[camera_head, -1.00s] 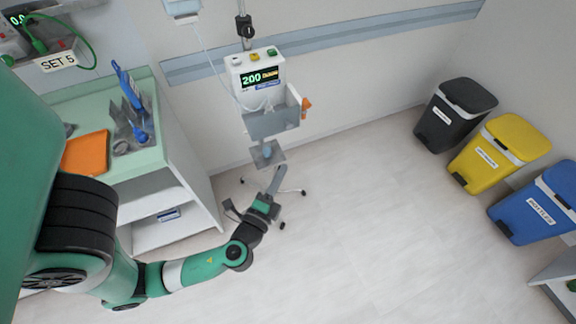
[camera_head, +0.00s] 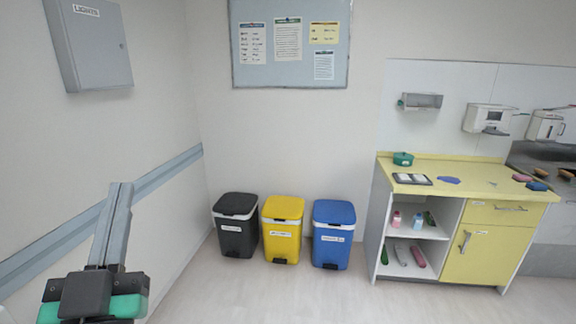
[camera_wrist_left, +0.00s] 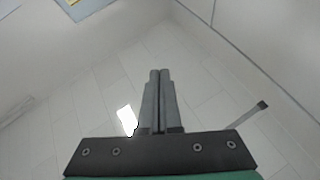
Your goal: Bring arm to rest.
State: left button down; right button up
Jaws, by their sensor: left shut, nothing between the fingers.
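My left gripper (camera_head: 122,196) shows at the lower left in the head view. It points upward in the picture, in front of the left wall. In the left wrist view its two grey fingers (camera_wrist_left: 159,82) lie side by side, shut, with nothing between them. It is in free air and I see it touching nothing. My right gripper is in neither view.
Black (camera_head: 237,232), yellow (camera_head: 283,238) and blue (camera_head: 334,242) bins stand along the back wall. A yellow-topped cabinet (camera_head: 470,183) with small items stands at the right. A grey box (camera_head: 88,45) and a rail (camera_head: 165,177) are on the left wall. The middle floor is clear.

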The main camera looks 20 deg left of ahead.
pick_arm(q)
jog(key=s+d+r+m+t+h, duration=0.4)
jog(key=d+r+t+h, duration=0.2)
jog(key=d+r+h, duration=0.55)
notch_tip(320, 180, up, 34)
jog(key=a+h+p, duration=0.1)
jog(key=h+p, duration=0.2)
jog(key=p, duration=3.3)
jog(key=shift+m+p, duration=0.35)
jog(key=shift+m, duration=0.05)
jog(key=shift+s+a+y, duration=0.1)
jog(key=shift+a+y, duration=0.1)
jog(key=shift+y, duration=0.15)
